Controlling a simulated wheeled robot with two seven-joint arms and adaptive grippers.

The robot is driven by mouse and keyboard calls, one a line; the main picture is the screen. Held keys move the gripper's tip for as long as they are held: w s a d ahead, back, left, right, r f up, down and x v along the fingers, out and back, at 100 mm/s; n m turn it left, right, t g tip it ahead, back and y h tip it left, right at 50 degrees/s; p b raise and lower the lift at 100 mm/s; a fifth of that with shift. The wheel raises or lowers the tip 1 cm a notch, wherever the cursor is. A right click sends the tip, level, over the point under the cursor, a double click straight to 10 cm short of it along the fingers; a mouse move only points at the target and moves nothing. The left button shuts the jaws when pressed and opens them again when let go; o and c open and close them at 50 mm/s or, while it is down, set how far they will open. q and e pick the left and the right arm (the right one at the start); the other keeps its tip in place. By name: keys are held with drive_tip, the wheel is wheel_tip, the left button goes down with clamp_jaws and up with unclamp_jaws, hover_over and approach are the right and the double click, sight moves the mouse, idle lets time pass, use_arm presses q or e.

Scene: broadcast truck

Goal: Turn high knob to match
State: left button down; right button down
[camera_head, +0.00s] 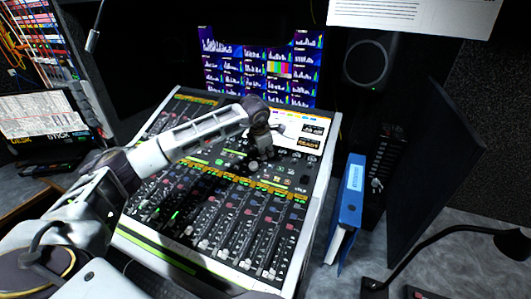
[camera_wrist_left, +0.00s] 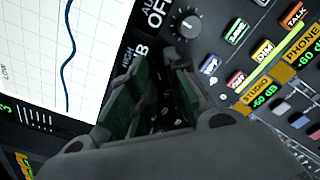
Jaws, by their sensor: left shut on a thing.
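The mixing console (camera_head: 322,180) is in the middle of the head view, with rows of knobs, buttons and faders. My left gripper (camera_head: 262,152) reaches down onto its upper part, just below the console's screen. The console screen (camera_wrist_left: 70,45) shows a blue curve on a grid. My right gripper is not in view.
Another grey knob (camera_wrist_left: 187,23) stands close beyond the fingertips. Lit buttons (camera_wrist_left: 237,31) lie to the right. A blue binder (camera_head: 349,205) stands right of the console, near a dark panel (camera_head: 425,170). A speaker (camera_head: 367,62) and monitor (camera_head: 262,70) are behind.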

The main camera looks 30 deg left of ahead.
use_arm(q)
drive_tip(key=shift+m, duration=1.3)
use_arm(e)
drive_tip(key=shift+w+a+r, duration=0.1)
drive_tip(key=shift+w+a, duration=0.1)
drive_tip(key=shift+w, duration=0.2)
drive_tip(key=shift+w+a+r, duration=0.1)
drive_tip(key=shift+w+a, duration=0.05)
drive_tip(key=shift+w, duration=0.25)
use_arm(q)
drive_tip(key=c, duration=1.4)
unclamp_jaws()
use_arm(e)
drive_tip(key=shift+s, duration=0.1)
use_arm(q)
drive_tip(key=shift+o, duration=0.2)
drive_tip(key=v, duration=1.2)
